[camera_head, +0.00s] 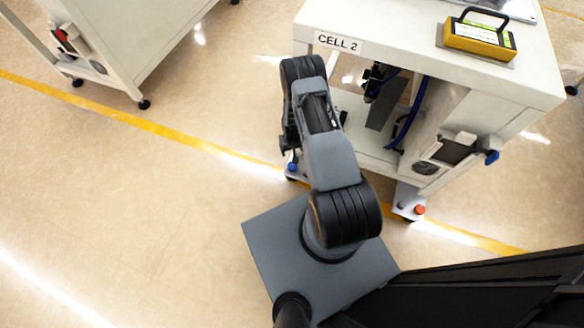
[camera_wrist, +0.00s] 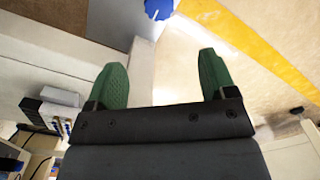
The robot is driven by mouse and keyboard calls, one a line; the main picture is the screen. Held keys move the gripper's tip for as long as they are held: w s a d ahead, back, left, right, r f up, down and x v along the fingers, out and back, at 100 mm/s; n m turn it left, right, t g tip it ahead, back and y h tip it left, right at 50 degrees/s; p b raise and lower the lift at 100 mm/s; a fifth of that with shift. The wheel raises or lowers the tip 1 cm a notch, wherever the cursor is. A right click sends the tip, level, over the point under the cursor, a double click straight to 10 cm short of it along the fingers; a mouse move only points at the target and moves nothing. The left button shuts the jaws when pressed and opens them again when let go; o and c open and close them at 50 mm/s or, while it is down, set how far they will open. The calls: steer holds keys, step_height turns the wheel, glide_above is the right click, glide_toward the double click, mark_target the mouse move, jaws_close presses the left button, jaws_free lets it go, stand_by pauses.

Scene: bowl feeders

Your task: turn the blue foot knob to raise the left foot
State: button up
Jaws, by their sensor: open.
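The blue foot knob (camera_head: 292,167) sits low at the left front foot of the bench marked CELL 2, just left of my arm. In the wrist view the blue knob (camera_wrist: 158,9) is at the top edge, partly cut off, on a grey plate. My gripper (camera_wrist: 162,65) shows two green fingers, spread apart with nothing between them. The knob lies beyond the fingertips, roughly in line with the gap, and is not touched. In the head view my arm hides most of the gripper.
The CELL 2 bench (camera_head: 400,55) carries a yellow device (camera_head: 480,38) on top. A red-orange knob (camera_head: 420,209) is at its right front foot. A blue part (camera_head: 491,157) juts from its right side. A second bench (camera_head: 130,45) stands upper left. Floor between is clear.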

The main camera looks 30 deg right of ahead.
mark_target(292, 167)
steer(key=f+b, duration=0.2)
steer(key=f, duration=0.5)
steer(key=f+b, duration=0.3)
steer(key=f, duration=0.4)
steer(key=shift+s+f, duration=0.2)
steer(key=shift+f, duration=0.05)
steer(key=c, duration=0.9)
